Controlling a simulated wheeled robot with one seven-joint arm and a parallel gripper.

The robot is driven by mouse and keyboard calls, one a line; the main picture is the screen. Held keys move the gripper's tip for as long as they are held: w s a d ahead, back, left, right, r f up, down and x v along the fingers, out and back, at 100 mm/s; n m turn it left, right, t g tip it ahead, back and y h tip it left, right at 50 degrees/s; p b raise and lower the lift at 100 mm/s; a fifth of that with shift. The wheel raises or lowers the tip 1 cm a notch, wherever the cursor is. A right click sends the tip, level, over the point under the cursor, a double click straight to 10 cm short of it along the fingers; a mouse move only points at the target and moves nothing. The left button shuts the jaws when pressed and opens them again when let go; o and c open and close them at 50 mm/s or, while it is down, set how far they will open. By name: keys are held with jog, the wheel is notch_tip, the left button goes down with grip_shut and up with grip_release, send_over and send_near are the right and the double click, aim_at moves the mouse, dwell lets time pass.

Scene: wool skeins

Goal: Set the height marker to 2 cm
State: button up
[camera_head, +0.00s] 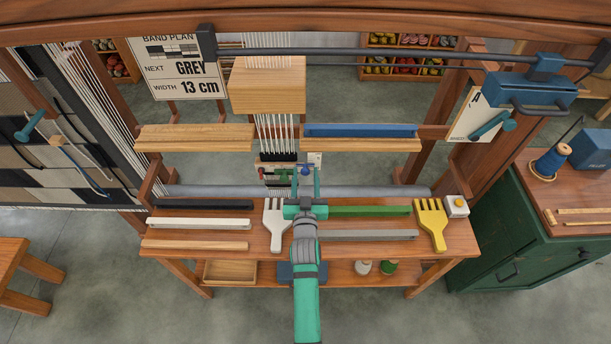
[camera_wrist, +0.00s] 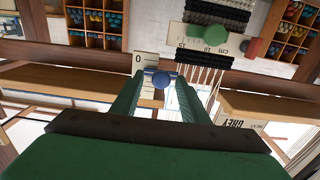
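A blue round-knobbed marker (camera_wrist: 160,80) sits on a small pale scale plate (camera_wrist: 146,63) marked 0 in the wrist view. Its exact reading is too small to tell. In the head view the blue knob (camera_head: 305,171) shows just right of the warp threads. My gripper (camera_head: 307,168) reaches up to it from below. Its two teal fingers (camera_wrist: 161,85) stand apart, one on each side of the blue knob, with a narrow gap showing at each side. Whether either finger touches the marker's crossbar is unclear.
A second ruler (camera_wrist: 188,43) in cm carries a green knob (camera_wrist: 215,36) and a red piece (camera_wrist: 253,47) close by. The loom shelf (camera_head: 263,240) below holds coloured bars, a white comb (camera_head: 276,222) and a yellow comb (camera_head: 431,222). A sign (camera_head: 178,68) reads GREY, 13 cm.

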jog(key=s, duration=1.1)
jog(key=shift+w, duration=0.1)
dwell(0.5)
jog(key=s+f+g, duration=0.1)
jog(key=s+f, duration=0.2)
jog(key=s, duration=1.7)
jog(key=s+r, duration=0.3)
jog(key=s, duration=0.5)
jog(key=s+r+g, duration=0.1)
jog(key=s+r, duration=0.2)
jog(key=s, duration=0.5)
jog(key=shift+s+r+g, duration=0.3)
jog(key=shift+r, duration=0.05)
